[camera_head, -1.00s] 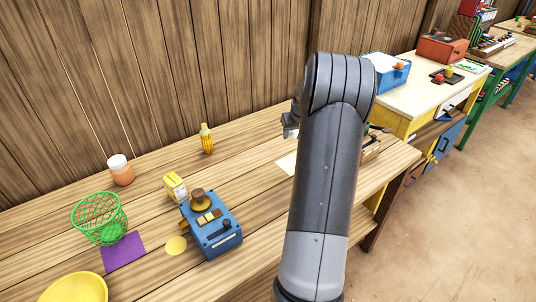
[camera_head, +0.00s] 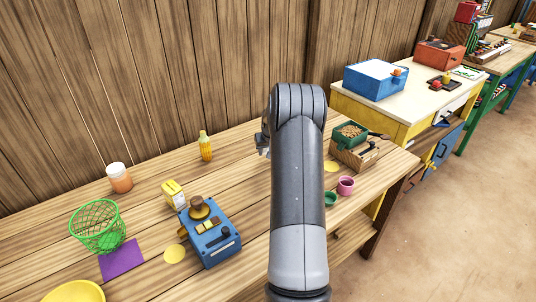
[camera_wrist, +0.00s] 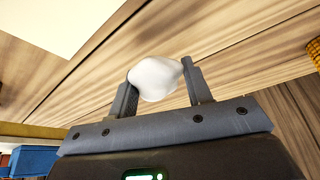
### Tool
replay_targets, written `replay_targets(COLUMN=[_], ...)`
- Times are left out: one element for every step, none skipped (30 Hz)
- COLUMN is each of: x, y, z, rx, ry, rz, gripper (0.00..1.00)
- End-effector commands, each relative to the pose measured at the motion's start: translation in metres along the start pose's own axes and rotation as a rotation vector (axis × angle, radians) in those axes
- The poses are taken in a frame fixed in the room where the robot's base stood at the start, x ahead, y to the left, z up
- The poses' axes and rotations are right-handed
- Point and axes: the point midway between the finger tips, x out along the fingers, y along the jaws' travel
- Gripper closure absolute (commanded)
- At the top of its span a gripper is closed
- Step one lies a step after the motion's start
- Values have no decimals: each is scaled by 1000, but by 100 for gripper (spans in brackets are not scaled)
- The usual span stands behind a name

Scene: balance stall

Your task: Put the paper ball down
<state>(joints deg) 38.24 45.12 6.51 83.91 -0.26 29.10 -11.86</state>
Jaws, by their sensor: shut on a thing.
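In the wrist view, a crumpled white paper ball (camera_wrist: 156,78) sits between the two fingers of my gripper (camera_wrist: 160,82), which is shut on it. The plank tabletop shows beyond the ball; I cannot tell the height of the ball above it. In the head view, a small part of my gripper (camera_head: 263,143) shows left of my arm's upper end, over the far part of the wooden table (camera_head: 150,205). My arm hides the ball there.
A green wire basket (camera_head: 98,226), purple mat (camera_head: 121,260), yellow dish (camera_head: 75,292) and blue scale (camera_head: 211,239) stand left. A corn-shaped bottle (camera_head: 205,147) and orange jar (camera_head: 119,178) stand behind. Right are a pink cup (camera_head: 346,186) and green tray (camera_head: 350,135). A pale sheet (camera_wrist: 60,18) shows in the wrist view.

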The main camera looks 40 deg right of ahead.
Motion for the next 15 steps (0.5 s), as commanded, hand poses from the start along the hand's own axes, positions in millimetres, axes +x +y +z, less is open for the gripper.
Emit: replay_targets(x=[9, 12, 16, 18, 19, 19, 18, 18, 18, 18, 18, 19, 20, 20, 21], y=[0, 0, 0, 0, 0, 0, 0, 0, 0, 0, 0, 0, 0, 0, 0], z=[4, 6, 7, 8, 8, 8, 8, 8, 8, 8, 8, 8, 8, 9, 9], rx=[0, 0, 0, 0, 0, 0, 0, 0, 0, 0, 0, 0, 0, 0, 0], ry=[-2, -2, -2, -1, 0, 1, 1, 1, 1, 1, 0, 0, 0, 0, 1], rz=[-1, -1, -1, -1, -1, 0, 0, 0, 0, 0, 0, 0, 0, 0, 0], gripper=[75, 75, 75, 75, 75, 75, 75, 75, 75, 75, 75, 75, 75, 75, 54])
